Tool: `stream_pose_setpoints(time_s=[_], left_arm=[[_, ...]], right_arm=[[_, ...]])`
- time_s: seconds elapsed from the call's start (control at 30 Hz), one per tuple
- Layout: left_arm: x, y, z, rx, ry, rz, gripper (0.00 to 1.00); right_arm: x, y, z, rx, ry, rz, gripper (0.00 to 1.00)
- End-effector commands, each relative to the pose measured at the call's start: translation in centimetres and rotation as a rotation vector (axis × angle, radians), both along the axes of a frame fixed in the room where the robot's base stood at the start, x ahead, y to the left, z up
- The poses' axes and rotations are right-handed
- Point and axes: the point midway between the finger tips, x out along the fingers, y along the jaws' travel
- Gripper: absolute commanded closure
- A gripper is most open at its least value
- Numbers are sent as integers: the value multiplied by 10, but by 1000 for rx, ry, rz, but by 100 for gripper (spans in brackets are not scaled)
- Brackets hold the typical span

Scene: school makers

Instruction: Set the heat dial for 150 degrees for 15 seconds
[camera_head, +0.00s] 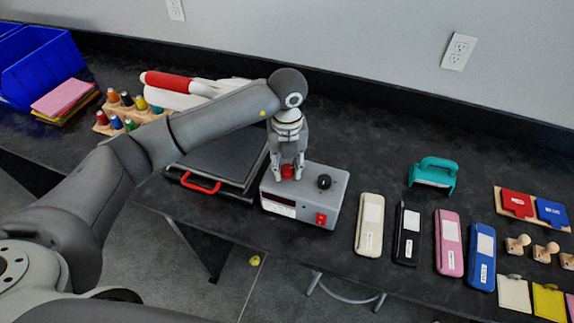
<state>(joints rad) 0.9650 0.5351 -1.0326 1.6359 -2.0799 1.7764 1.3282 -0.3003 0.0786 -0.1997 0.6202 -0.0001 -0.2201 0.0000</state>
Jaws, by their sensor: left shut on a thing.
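A grey control box (336,205) stands on the dark bench beside a black heat press (225,153). On its top are a red dial (288,172) and a black dial (324,182). Its front has a dark display with a white label below it (278,208) and a red switch (320,218). My left gripper (288,174) points down over the box, its fingers shut around the red dial and partly hiding it. The dial's setting and the display's text are too small to read. My right gripper is not in view.
The press has a red front handle (201,183). Several coloured cases, such as the white one (370,225), lie right of the box, with a teal tool (433,175) behind. Thread spools in a wooden rack (158,114) and blue bins (40,65) stand left. Bench behind the box is clear.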

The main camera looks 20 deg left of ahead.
Motion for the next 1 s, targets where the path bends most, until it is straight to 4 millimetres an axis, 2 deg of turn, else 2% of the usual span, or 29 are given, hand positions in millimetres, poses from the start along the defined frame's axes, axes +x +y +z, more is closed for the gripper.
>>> stream_pose_setpoints(time_s=[0.27,0.67,0.7,0.87,1.0], left_arm=[[1,0,1,1,-2,63,94],[1,0,1,0,-2,68,94],[1,0,1,0,-3,68,69],[1,0,1,0,-2,68,49],[0,0,0,0,-1,67,47]], right_arm=[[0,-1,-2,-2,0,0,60],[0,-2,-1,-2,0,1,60],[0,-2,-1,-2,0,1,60],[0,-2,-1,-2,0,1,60],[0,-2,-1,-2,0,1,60]])
